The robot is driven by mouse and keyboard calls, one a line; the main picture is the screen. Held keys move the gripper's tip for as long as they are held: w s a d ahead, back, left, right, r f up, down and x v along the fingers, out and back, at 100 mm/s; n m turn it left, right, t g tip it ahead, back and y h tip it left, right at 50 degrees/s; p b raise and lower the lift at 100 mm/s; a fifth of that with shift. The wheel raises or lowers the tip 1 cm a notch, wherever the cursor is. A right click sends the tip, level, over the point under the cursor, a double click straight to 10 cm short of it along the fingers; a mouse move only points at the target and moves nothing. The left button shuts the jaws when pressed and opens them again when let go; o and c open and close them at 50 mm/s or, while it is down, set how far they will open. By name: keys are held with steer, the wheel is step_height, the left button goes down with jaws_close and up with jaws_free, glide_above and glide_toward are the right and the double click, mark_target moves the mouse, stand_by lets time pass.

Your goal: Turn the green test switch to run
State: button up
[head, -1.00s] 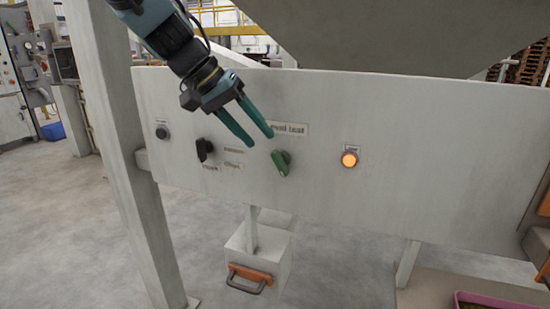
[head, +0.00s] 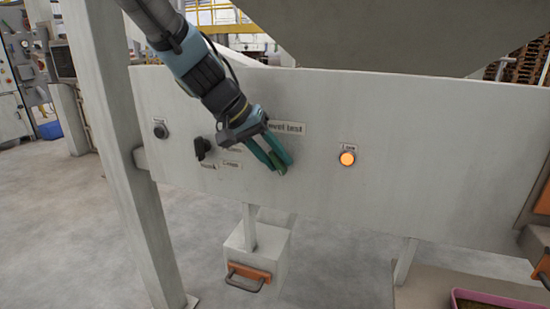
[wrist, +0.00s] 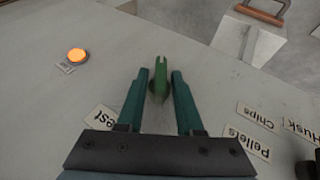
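The green test switch (wrist: 159,82) is a green knob on the pale panel, with a light mark near its tip in the wrist view. My gripper (wrist: 159,90) is open, with one teal finger on each side of the knob. Small gaps show between the knob and both fingers in the wrist view. In the head view my gripper (head: 277,163) covers most of the switch, and only a bit of green (head: 281,171) shows between the fingertips. The label above the switch (head: 286,128) is partly legible, and my gripper hides part of it in the wrist view.
A lit orange button (head: 347,158) is right of the switch on the panel (head: 430,150). A black selector (head: 202,147) with husk, pellets and chips labels is left of it, and a dark button (head: 161,131) further left. A box with an orange handle (head: 248,275) stands below.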

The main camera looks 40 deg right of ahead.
jaws_close()
steer(key=shift+r, duration=0.1)
steer(key=shift+w+b, duration=0.15)
steer(key=shift+b, duration=0.45)
steer(key=shift+w+f+g+h+b, duration=0.1)
steer(key=shift+f+g+h+b, duration=0.3)
steer(key=shift+b, duration=0.8)
steer(key=g+h+b, duration=0.1)
steer(key=b, duration=0.2)
steer(key=shift+w+f+n, duration=0.1)
steer(key=shift+f+n, duration=0.05)
steer(key=shift+n, duration=0.15)
steer(key=n+g+h+b, duration=0.1)
steer(key=g+h+b, duration=0.2)
steer(key=b, duration=0.3)
steer(key=n+g+h+b, duration=0.1)
steer(key=g+h+b, duration=0.2)
steer(key=b, duration=0.3)
steer(key=shift+w+a+n+b, duration=0.15)
steer(key=shift+n+b, duration=0.15)
steer(key=shift+n, duration=0.1)
